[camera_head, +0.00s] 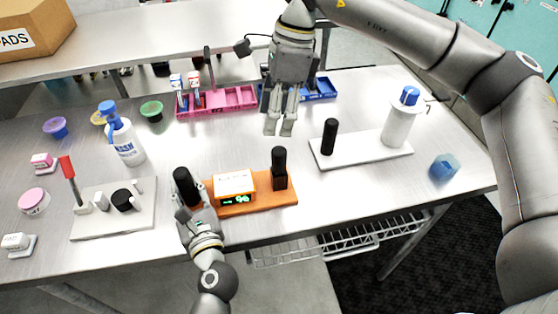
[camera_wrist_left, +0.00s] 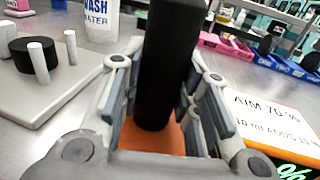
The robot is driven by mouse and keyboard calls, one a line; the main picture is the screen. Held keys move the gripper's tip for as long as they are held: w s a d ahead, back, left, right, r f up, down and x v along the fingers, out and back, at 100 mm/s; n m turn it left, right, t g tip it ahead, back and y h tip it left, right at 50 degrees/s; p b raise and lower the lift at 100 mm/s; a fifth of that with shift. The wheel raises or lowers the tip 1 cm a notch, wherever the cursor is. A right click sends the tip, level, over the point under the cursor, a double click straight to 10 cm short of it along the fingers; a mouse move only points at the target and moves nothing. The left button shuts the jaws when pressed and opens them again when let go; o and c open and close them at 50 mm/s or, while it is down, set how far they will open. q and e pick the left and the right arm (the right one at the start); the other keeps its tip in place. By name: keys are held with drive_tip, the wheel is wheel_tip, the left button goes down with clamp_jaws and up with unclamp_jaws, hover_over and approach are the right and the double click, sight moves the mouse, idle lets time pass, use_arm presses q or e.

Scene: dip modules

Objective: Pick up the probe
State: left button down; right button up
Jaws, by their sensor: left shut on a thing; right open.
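A black cylindrical probe handle (camera_head: 185,184) stands at the left end of the orange board (camera_head: 262,204) in the head view. My left gripper (camera_head: 192,208) is shut on it from the near side. In the left wrist view the black handle (camera_wrist_left: 170,70) is upright between the two fingers, with the orange board right below it; whether it touches the board is hard to tell. A white box with a green display (camera_head: 234,187) sits on the board. A second black upright piece (camera_head: 279,168) stands at its right end. My right gripper (camera_head: 281,126) is open and empty behind the board.
A white board (camera_head: 360,158) with a black cylinder (camera_head: 329,136) and a white blue-capped bottle (camera_head: 401,120) lies to the right. A pale plate (camera_head: 112,222) with a red-handled tool lies left. A wash bottle (camera_head: 124,137) and a pink tray (camera_head: 230,101) stand behind.

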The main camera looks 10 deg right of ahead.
sight(279, 149)
drive_tip(key=shift+s+d+r+n+t+h, duration=0.15)
drive_tip(key=shift+n+t+h, duration=0.1)
drive_tip(key=shift+h, duration=0.35)
drive_tip(key=shift+s+d+r+n+t+h, duration=0.15)
drive_tip(key=shift+n+h, duration=0.1)
drive_tip(key=shift+h, duration=0.35)
wheel_tip(279, 149, down, 6)
drive_tip(key=shift+w, duration=0.1)
drive_tip(key=shift+a+f, duration=0.1)
drive_tip(key=shift+f, duration=2.65)
drive_tip(key=c, duration=1.2)
drive_tip(key=shift+o, duration=0.2)
wheel_tip(279, 149, up, 10)
drive_tip(key=shift+r, duration=0.1)
use_arm(q)
drive_tip(key=c, duration=1.3)
unclamp_jaws()
